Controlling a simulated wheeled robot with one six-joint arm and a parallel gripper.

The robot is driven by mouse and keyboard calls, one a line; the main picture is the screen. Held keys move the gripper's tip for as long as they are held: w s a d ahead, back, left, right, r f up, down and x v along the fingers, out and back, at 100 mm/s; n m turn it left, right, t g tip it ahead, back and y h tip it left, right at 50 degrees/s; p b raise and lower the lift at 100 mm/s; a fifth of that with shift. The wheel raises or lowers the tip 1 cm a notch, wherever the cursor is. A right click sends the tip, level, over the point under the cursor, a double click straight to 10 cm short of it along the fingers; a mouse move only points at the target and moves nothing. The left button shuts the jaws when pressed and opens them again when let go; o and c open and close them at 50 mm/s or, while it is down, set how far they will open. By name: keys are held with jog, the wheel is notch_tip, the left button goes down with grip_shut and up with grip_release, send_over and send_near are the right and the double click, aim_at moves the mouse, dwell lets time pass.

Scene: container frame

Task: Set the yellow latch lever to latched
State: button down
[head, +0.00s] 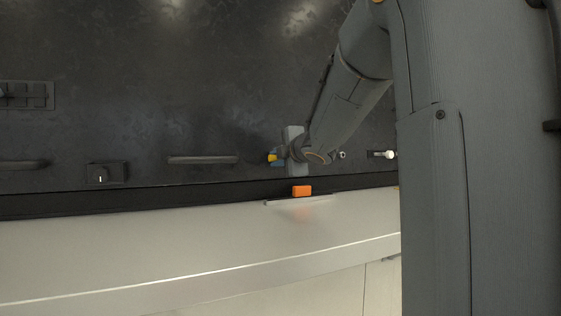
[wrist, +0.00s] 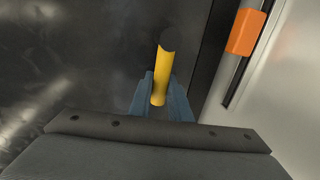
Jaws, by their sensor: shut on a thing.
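The yellow latch lever (wrist: 159,80) shows in the wrist view as a yellow bar with a dark, rounded end. My gripper (wrist: 160,92) has its two blue-grey fingers on either side of the lever's lower part and is shut on it. In the head view a small yellow bit of the lever (head: 272,157) shows at the left of my gripper (head: 277,157), against the dark panel. The lever's pivot and mount are mostly hidden behind my gripper and wrist.
A bar handle (head: 203,160) and a small switch box (head: 107,173) are to the left. A white-ended knob (head: 389,154) is to the right.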

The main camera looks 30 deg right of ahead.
jog(key=shift+f, duration=0.1)
jog(key=c, duration=1.6)
grip_release()
jog(key=shift+c, duration=0.2)
jog(key=v, duration=0.7)
jog(key=shift+s, duration=0.4)
